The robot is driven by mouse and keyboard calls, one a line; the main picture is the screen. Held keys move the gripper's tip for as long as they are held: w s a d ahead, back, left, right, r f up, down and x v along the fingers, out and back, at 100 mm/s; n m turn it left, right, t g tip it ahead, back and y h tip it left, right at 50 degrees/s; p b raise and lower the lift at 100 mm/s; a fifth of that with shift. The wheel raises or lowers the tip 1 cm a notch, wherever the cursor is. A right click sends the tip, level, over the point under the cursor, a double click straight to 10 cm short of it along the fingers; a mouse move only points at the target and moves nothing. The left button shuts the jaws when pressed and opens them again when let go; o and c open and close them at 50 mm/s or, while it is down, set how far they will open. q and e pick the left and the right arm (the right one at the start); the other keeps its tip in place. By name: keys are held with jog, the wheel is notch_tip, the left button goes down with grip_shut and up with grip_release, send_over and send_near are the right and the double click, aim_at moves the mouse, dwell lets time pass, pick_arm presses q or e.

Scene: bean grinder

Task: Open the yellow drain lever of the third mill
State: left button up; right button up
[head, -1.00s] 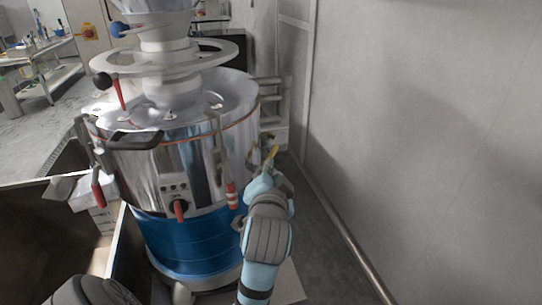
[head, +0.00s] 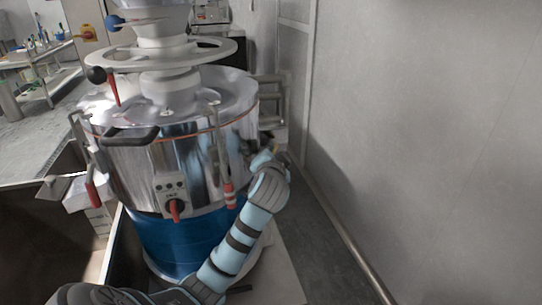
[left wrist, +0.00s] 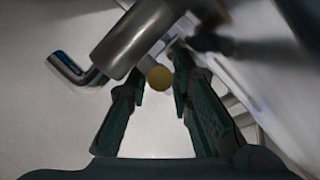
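A large steel mill (head: 180,160) with a blue lower band stands in the middle of the head view. My left gripper (head: 263,160) is at its right side, largely hidden by my wrist. In the left wrist view the two dark fingers of my left gripper (left wrist: 158,88) stand apart. The round yellow end of the drain lever (left wrist: 160,77) shows between their tips; I cannot tell whether they touch it. The lever is not clearly visible in the head view. My right gripper is not in view.
In the left wrist view a thick metal pipe (left wrist: 138,38) and a bent chrome tube (left wrist: 75,70) lie beside the fingers. A red-tipped lever (head: 229,192) hangs on the mill near my arm. A grey wall (head: 420,130) rises on the right, with narrow floor between.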

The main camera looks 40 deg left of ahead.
pick_arm(q)
grip_shut()
jog(key=shift+s+r+m+t+h+p, duration=0.1)
jog(key=shift+r+m+t+h+p, duration=0.15)
jog(key=shift+m+t+h+p, duration=0.45)
jog(key=shift+d+f+p, duration=0.2)
jog(key=shift+f+p, duration=0.05)
jog(key=shift+p, duration=0.1)
jog(key=shift+o, duration=0.7)
grip_release()
